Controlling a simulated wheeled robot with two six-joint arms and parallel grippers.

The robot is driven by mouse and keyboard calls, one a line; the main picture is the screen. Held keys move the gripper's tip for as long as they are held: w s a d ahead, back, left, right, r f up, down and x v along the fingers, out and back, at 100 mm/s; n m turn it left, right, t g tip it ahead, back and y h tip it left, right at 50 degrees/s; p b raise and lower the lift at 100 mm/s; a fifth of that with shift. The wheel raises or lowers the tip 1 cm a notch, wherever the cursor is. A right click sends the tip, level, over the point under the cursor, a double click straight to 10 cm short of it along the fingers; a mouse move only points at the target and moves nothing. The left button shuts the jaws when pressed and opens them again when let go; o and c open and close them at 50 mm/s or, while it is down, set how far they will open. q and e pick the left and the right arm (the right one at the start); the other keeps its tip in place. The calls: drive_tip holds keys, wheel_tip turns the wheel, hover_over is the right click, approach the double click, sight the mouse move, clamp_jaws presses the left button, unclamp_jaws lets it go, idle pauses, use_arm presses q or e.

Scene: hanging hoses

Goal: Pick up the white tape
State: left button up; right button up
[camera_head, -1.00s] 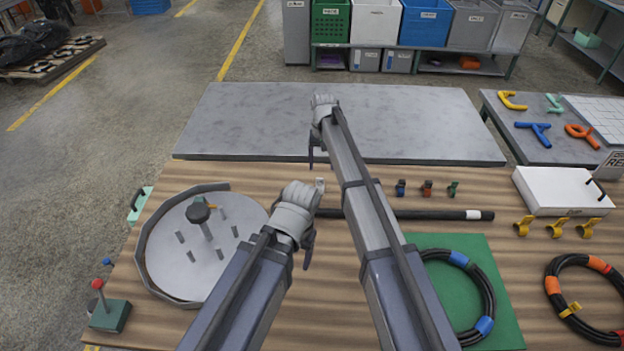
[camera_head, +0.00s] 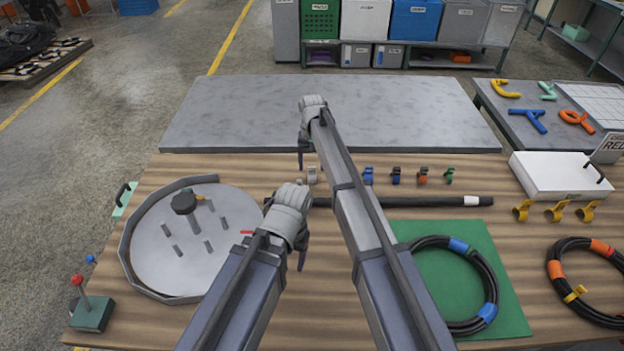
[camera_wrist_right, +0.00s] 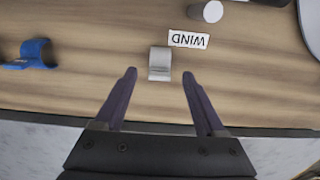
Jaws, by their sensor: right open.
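The white tape (camera_head: 312,175) is a small pale curved piece standing on the wooden table, at the left end of a row of similar coloured pieces. The white tape also shows in the right wrist view (camera_wrist_right: 160,63), beside a label. My right gripper (camera_head: 302,155) is just behind and left of it in the head view. In the right wrist view my right gripper (camera_wrist_right: 159,74) is open and empty, with the tape centred between and slightly beyond its fingertips. My left gripper (camera_head: 302,258) is over the table nearer to me; its opening is hidden.
A blue piece (camera_head: 368,175) stands right of the white tape. A black hose (camera_head: 420,201) lies in front of the row. A grey round tray with pegs (camera_head: 165,275) is at left, a green mat (camera_head: 405,232) at right. A grey slab (camera_head: 240,115) lies behind.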

wheel_tip(320, 180, down, 2)
drive_tip(key=shift+f+b, duration=0.1)
drive_tip(key=shift+b, duration=0.45)
clamp_jaws()
